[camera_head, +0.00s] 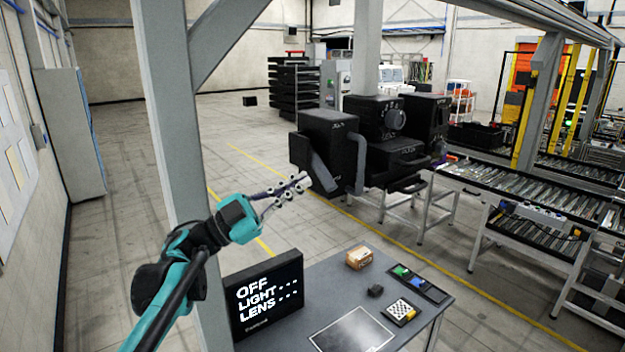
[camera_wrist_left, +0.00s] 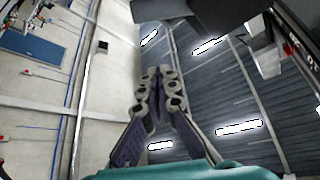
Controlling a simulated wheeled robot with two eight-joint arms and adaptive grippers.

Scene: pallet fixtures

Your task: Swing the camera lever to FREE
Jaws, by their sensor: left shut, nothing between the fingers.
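The black camera-like machine (camera_head: 395,138) stands on a light frame beyond the table, made of several dark boxes with small white lettering too small to read. A dark grey slanted bar (camera_head: 323,172) hangs on its left box, and a grey upright bar (camera_head: 361,163) stands at that box's right side. I cannot tell which is the lever, and no FREE mark is readable. My left gripper (camera_head: 303,182) is shut and empty, pointing at the left box near the slanted bar; contact cannot be told. The wrist view shows its closed fingers (camera_wrist_left: 158,72) below a dark block (camera_wrist_left: 195,10).
A table (camera_head: 322,290) in front carries a black screen (camera_head: 266,294) reading OFF, LIGHT, LENS, a small brown box (camera_head: 359,257) and a checkered pad (camera_head: 399,312). A grey post (camera_head: 175,130) stands close to my left arm. A roller conveyor (camera_head: 530,190) is at right.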

